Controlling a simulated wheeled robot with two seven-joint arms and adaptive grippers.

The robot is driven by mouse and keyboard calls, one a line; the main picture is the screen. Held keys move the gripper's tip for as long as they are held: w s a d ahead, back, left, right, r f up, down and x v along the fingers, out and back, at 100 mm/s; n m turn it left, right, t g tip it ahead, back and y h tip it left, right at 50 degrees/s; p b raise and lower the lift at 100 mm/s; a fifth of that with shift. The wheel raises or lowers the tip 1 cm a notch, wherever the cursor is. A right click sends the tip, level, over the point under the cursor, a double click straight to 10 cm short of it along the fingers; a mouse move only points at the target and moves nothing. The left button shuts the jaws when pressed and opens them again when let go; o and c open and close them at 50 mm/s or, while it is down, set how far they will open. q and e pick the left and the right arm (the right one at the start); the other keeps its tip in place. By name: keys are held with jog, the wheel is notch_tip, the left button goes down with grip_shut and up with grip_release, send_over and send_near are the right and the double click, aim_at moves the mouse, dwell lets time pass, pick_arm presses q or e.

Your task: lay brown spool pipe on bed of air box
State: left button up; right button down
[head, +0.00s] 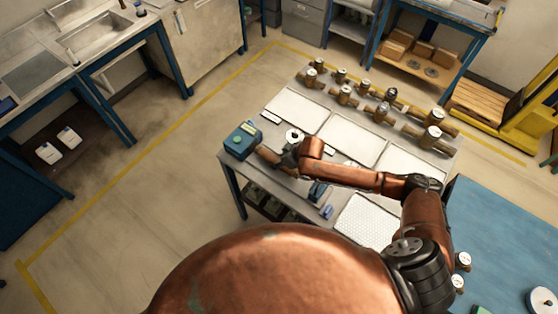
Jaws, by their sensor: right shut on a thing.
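The air box, a teal box (242,138) with a pale label on top, stands at the left corner of the grey bench. The brown spool pipe (266,154) is a short brown cylinder just right of the air box. My right gripper (280,158) is shut on the pipe's right side, its arm reaching in from the right. The pipe's near end is close to the box; I cannot tell whether they touch. The bed of the air box is not clear at this size. My left gripper is not in view.
Several brass meters (345,95) with round dials stand along the bench's far side. White panels (297,110) cover the middle, and a perforated white tray (368,221) lies near the front. A white round piece (294,135) sits beside my gripper. A blue table (510,240) stands at right.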

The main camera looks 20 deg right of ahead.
jog(key=shift+f, duration=0.8)
jog(key=c, duration=1.7)
grip_release()
jog(key=o, duration=0.4)
jog(key=shift+o, duration=0.8)
jog(key=shift+s+f, duration=0.1)
jog(key=shift+f, duration=0.05)
jog(key=o, duration=0.3)
jog(key=shift+o, duration=0.2)
jog(key=shift+r, duration=0.2)
